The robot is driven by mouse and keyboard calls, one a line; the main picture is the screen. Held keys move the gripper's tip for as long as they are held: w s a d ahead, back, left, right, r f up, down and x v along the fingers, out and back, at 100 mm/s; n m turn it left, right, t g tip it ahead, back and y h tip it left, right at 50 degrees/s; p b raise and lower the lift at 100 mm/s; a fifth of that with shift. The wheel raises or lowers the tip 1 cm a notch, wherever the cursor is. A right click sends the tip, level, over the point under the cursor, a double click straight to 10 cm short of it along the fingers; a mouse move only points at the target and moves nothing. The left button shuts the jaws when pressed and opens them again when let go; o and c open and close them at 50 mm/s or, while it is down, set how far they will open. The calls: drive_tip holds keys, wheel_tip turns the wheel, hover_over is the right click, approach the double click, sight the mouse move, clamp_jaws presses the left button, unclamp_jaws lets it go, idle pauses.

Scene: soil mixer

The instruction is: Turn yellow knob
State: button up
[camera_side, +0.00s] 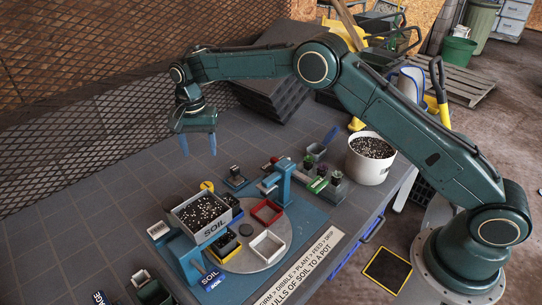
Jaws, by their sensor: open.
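A small yellow knob (207,186) shows just behind the grey soil box, partly hidden by it. The grey box (203,216) is marked SOIL, holds dark speckled soil and sits on the blue mixer stand. My gripper (198,148) hangs above and behind the box, pointing down. Its two blue fingers are apart with nothing between them. In the picture the fingertips are a little above the knob, not touching it.
A round grey turntable (262,262) with a red square frame (267,212) and a white square frame (267,247) lies in front. A blue press (280,180) stands right of the box. A white bucket of soil (370,158) stands further right.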

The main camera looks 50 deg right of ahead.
sight(206, 185)
wheel_tip(206, 185, down, 13)
drive_tip(key=shift+f, duration=0.1)
idle(0.6)
drive_tip(key=c, duration=1)
